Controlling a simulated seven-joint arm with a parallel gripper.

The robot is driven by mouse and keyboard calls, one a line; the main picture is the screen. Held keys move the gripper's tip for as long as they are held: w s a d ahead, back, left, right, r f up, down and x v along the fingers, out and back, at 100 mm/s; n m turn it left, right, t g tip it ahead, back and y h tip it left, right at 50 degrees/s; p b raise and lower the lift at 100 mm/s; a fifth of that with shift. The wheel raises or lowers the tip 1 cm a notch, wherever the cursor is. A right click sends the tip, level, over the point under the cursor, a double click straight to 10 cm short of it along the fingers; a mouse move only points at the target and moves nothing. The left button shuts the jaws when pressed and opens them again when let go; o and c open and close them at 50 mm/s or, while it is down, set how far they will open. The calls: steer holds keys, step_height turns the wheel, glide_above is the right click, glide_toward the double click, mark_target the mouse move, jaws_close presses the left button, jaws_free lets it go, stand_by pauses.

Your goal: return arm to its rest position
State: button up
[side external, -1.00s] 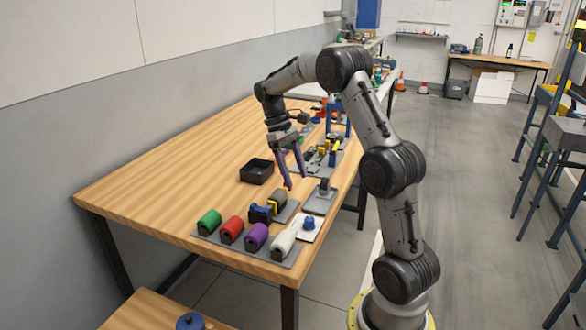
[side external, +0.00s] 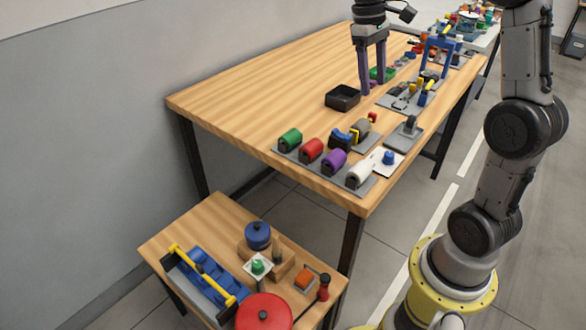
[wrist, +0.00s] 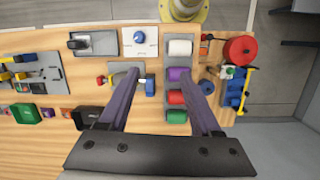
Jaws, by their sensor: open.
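My gripper (side external: 373,92) hangs above the long wooden table in the side external view, with its two purple fingers pointing down. The fingers are apart and nothing is between them. In the picture the fingertips are just to the right of a black tray (side external: 342,97); their exact height above the table is hard to judge. In the wrist view my gripper (wrist: 158,72) is also open and empty, with the tabletop beneath it. The upper part of my arm is cut off by the top edge of the side external view.
Green, red, purple and white rolls (side external: 334,158) stand in a row on a grey rack near the table's front end. A blue frame (side external: 440,55) and small parts stand farther back. A lower table (side external: 190,232) holds a red lid (side external: 263,313) and a blue-and-yellow rack (side external: 208,275).

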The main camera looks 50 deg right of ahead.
steer(key=s+a+r+n+t, duration=0.2)
steer(key=s+a+r+t, duration=0.25)
steer(key=s+a, duration=0.65)
steer(key=s+a+f+t, duration=0.3)
steer(key=s+a+f, duration=0.1)
steer(key=f, duration=0.3)
steer(key=shift+s+a+m, duration=0.15)
steer(key=shift+a+m, duration=0.25)
steer(key=shift+a, duration=0.15)
steer(key=shift+f, duration=0.1)
